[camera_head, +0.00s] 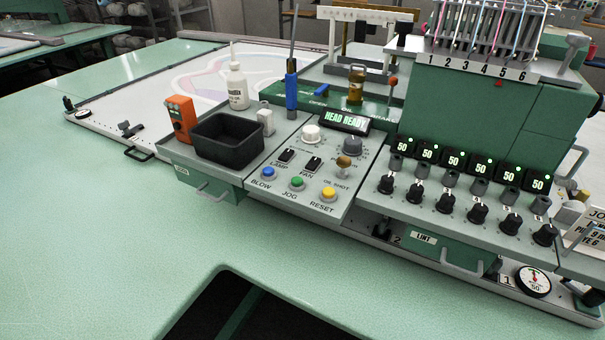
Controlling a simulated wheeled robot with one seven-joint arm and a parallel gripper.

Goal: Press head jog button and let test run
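The green JOG button (297,183) sits on the sloped grey control panel (318,208), between the blue BLOW button (268,173) and the yellow RESET button (328,194). Nothing covers it. A small display (345,120) above the panel reads HEAD READY. The green tufting head (480,105) stands at the right, with needles numbered 1 to 6 and several small displays reading 50, each with a green light. My gripper is not in view.
A black bin (228,140), an orange device (181,118), a white bottle (237,85) and a blue-handled tool (291,90) stand left of and behind the panel. The green table (110,230) in front is clear, with a dark cutout at its front edge.

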